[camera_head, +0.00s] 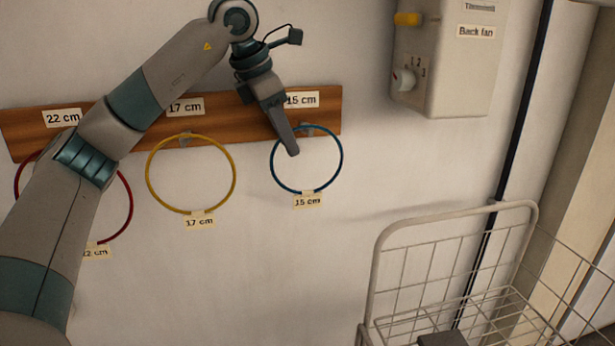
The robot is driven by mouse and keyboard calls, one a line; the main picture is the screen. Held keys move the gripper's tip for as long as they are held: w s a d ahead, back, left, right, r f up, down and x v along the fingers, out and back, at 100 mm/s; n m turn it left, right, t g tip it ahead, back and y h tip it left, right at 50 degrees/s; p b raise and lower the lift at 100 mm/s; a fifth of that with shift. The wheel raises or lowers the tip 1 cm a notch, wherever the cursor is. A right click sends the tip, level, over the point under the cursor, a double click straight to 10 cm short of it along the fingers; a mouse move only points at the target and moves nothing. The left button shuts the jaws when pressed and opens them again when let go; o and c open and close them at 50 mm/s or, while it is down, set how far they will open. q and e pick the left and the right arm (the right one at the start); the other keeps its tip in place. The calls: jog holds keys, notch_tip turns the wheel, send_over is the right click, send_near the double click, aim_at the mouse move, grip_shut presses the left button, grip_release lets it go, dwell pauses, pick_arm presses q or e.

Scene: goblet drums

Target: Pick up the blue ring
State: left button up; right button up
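The blue ring (342,165) hangs from a peg on the wooden wall board, under the "15 cm" label, with a "15 cm" tag at its bottom. My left gripper (292,150) points down at the ring's upper left part, and its fingertip overlaps the inside of the ring in the picture. I see its fingers edge-on as one, so I cannot tell how far apart they are or whether they touch the ring. The ring still hangs at its peg. My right gripper is not clearly in view.
A yellow ring (235,172) and a red ring (132,205) hang on the wooden board (225,117) to the left; my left arm covers part of the red one. A control box (445,75) is at upper right. A white wire cart (375,265) stands at lower right.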

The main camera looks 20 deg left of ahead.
dwell(0.3)
pick_arm(q)
grip_shut()
dwell(1.3)
